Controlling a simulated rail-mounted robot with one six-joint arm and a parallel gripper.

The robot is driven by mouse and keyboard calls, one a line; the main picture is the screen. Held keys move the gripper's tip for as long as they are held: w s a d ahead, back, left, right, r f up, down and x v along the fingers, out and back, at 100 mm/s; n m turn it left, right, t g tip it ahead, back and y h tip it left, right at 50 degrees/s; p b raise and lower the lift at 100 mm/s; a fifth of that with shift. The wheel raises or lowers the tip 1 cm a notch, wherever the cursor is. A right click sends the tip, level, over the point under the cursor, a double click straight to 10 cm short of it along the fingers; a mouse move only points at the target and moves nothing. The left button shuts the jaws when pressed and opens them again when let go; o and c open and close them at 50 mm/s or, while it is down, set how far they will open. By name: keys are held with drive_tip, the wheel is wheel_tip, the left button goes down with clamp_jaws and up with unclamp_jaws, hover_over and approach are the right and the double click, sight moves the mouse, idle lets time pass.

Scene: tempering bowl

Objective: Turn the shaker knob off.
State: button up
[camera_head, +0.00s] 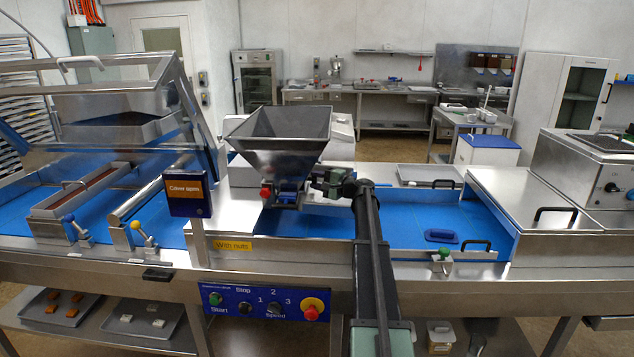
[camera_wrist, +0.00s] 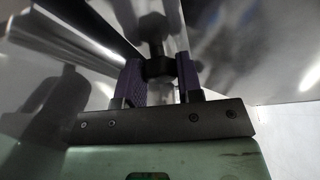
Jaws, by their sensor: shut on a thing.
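My gripper (camera_head: 320,184) is beside the lower right of the steel funnel hopper (camera_head: 279,140) in the head view. In the wrist view its two purple fingers (camera_wrist: 160,70) are shut on a dark round knob (camera_wrist: 157,66) with a stem rising behind it. In the head view the knob is too small and too covered by my gripper to make out. A red knob (camera_head: 266,193) and a blue part (camera_head: 289,187) sit under the hopper, left of my gripper.
The blue conveyor belt (camera_head: 405,215) runs beneath the hopper. A "Cover open" screen (camera_head: 187,195) stands to the left. The control panel (camera_head: 262,302) with a red stop button is on the front. A raised clear cover (camera_head: 110,85) is at far left.

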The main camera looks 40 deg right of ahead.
drive_tip(key=o, duration=0.9)
drive_tip(key=v, duration=1.1)
